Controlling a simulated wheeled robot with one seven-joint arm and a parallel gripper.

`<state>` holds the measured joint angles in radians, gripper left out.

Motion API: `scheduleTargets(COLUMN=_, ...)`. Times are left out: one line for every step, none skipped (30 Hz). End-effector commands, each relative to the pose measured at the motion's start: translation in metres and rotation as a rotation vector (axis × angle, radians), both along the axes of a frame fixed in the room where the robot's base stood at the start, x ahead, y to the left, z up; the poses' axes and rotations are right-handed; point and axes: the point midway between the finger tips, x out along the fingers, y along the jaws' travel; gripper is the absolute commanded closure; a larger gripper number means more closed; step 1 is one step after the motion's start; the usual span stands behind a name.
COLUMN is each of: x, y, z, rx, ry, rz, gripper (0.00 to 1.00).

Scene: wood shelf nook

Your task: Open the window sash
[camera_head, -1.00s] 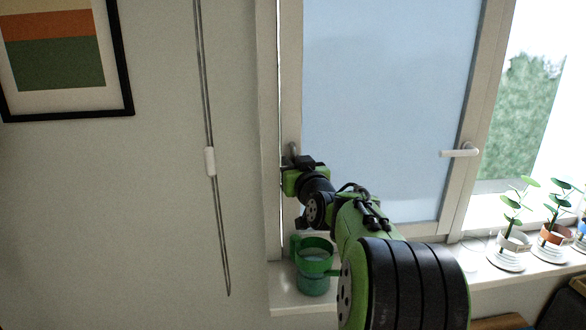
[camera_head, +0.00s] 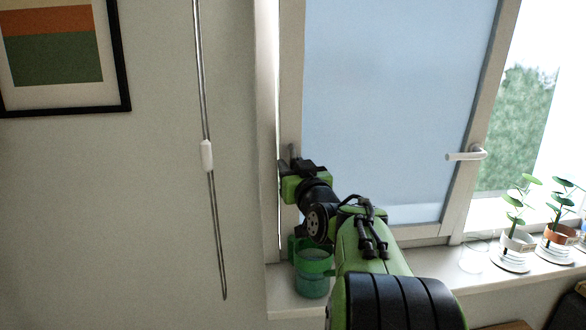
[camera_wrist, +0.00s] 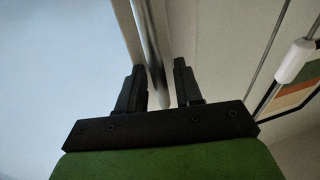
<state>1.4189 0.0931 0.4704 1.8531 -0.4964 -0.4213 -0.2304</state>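The window sash (camera_head: 385,110) has a pale blue pane in a light frame. It looks closed, though I cannot be sure. A grey upright handle (camera_head: 293,153) is on its left stile, and a white lever handle (camera_head: 465,155) is on the frame at the pane's right. My gripper (camera_head: 299,164) is at the grey handle, partly hiding it. In the wrist view, the fingers of my gripper (camera_wrist: 161,82) are spread, with the grey handle bar (camera_wrist: 150,40) reaching between them, nearer the left finger. Contact is not clear.
A green mug (camera_head: 313,275) stands on the sill (camera_head: 290,304) below my gripper. Potted plants (camera_head: 515,245) stand farther right on the sill. A cord with a white grip (camera_head: 207,155) hangs on the wall at left, beside a framed picture (camera_head: 60,50).

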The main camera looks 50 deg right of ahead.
Motion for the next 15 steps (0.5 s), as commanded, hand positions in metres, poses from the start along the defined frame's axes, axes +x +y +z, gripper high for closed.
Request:
scheduleTargets(x=0.0, y=0.0, z=0.0, rx=-0.001, ry=0.0, rz=0.0, gripper=0.65)
scheduleTargets(x=-0.001, y=0.001, z=0.0, rx=-0.001, ry=0.0, rz=0.0, gripper=0.65)
scheduleTargets(x=-0.004, y=0.002, z=0.0, rx=-0.003, ry=0.0, rz=-0.001, gripper=0.65)
scheduleTargets(x=-0.007, y=0.004, z=-0.001, rx=-0.004, ry=0.001, rz=-0.002, gripper=0.65)
scheduleTargets(x=-0.011, y=0.006, z=-0.002, rx=-0.003, ry=0.002, rz=-0.002, gripper=0.65)
scheduleTargets(x=-0.019, y=0.01, z=-0.003, rx=-0.005, ry=0.001, rz=-0.004, gripper=0.65)
scheduleTargets(x=-0.025, y=0.013, z=-0.004, rx=-0.004, ry=0.001, rz=-0.005, gripper=0.65)
scheduleTargets(x=-0.032, y=0.017, z=-0.005, rx=-0.003, ry=0.001, rz=-0.006, gripper=0.65)
scheduleTargets(x=-0.043, y=0.022, z=-0.007, rx=-0.003, ry=0.001, rz=-0.006, gripper=0.65)
scheduleTargets(x=-0.05, y=0.027, z=-0.007, rx=-0.003, ry=-0.001, rz=-0.006, gripper=0.65)
scheduleTargets(x=-0.058, y=0.031, z=-0.009, rx=-0.003, ry=0.001, rz=-0.006, gripper=0.65)
scheduleTargets(x=-0.068, y=0.037, z=-0.01, rx=-0.002, ry=-0.001, rz=-0.005, gripper=0.65)
scheduleTargets(x=-0.075, y=0.041, z=-0.011, rx=-0.002, ry=-0.003, rz=-0.005, gripper=0.65)
scheduleTargets(x=-0.083, y=0.045, z=-0.013, rx=-0.002, ry=0.0, rz=-0.005, gripper=0.65)
scheduleTargets(x=-0.092, y=0.05, z=-0.014, rx=-0.002, ry=-0.003, rz=-0.005, gripper=0.65)
